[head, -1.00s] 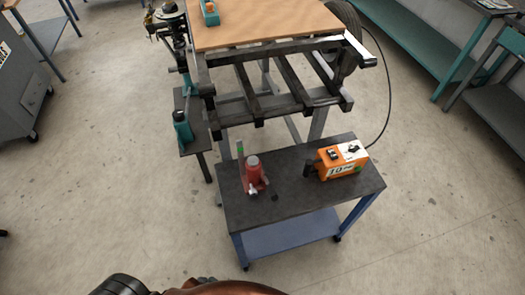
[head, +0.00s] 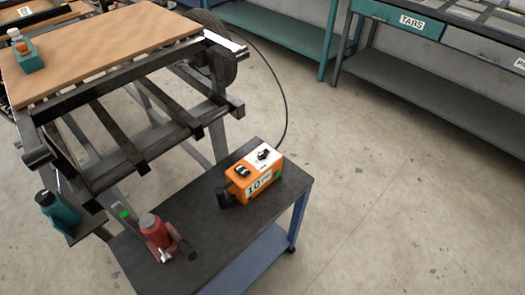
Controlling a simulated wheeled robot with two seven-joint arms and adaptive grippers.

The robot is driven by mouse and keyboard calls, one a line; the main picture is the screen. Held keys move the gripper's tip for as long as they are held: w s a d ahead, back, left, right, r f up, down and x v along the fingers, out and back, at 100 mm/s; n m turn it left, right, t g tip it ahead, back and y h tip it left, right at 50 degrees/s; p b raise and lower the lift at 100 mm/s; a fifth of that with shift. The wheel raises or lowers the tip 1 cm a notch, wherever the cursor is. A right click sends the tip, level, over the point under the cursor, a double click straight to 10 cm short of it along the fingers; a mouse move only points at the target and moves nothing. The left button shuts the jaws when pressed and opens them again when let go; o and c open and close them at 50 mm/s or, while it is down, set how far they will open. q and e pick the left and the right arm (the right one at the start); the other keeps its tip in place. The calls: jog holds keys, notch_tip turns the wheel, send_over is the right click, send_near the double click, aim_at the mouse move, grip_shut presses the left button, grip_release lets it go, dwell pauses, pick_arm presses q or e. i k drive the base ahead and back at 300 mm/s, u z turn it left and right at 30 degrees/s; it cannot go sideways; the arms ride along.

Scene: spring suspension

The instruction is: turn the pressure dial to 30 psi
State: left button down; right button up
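The orange compressor box (head: 254,179) stands on the dark top of a small cart (head: 290,187) in the middle of the head view. Its front face carries a white display reading 10 with small lettering after it. On its white top panel is a black dial knob (head: 263,154), with a black switch (head: 242,171) nearer the left end. The dial's marks are too small to read. A black hose leaves the box's far side. Neither of my grippers shows in the view.
A red bottle jack (head: 157,234) stands on the cart left of the box. A dark metal frame with a wooden top (head: 100,48) and a tyre (head: 212,46) is behind. A teal bottle jack (head: 58,213) is at left. The floor right of the cart is clear.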

aim_at(264, 155)
jog(key=u, duration=0.35)
jog(key=k, duration=0.45)
jog(key=u, duration=0.75)
jog(key=i, duration=0.85)
jog(key=z, duration=0.85)
